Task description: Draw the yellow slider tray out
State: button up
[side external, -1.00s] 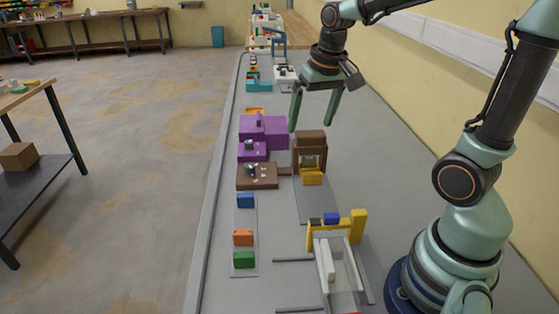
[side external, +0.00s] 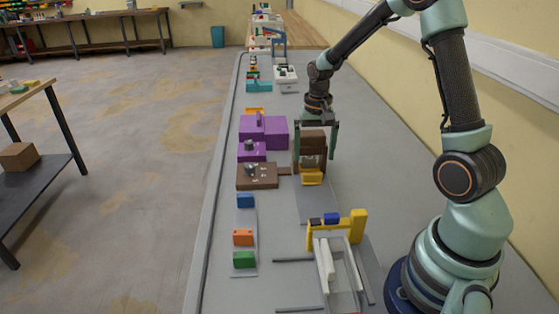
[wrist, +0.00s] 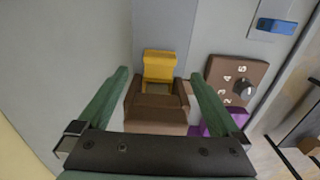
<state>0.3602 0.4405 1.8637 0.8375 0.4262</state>
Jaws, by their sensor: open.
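The yellow slider tray (side external: 312,177) sits at the front foot of a brown housing (side external: 313,140); its front part shows outside the housing. In the wrist view the yellow tray (wrist: 159,66) lies beyond the brown housing (wrist: 156,115). My gripper (side external: 316,158) is open, its green fingers on either side of the brown housing. In the wrist view my gripper (wrist: 160,78) also shows spread fingers with the housing between them. Nothing is held. I cannot tell whether the fingers touch the housing. The rear of the tray is hidden inside the housing.
A brown dial box (side external: 257,176) with a handle stands left of the housing, and purple boxes (side external: 263,132) stand behind it. A yellow-posted frame (side external: 357,226) stands in front. The grey plate (side external: 315,205) before the tray is clear.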

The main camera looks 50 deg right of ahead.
aim_at(313, 173)
notch_tip(313, 173, down, 6)
jog(key=shift+r, duration=0.1)
dwell(0.4)
grip_shut()
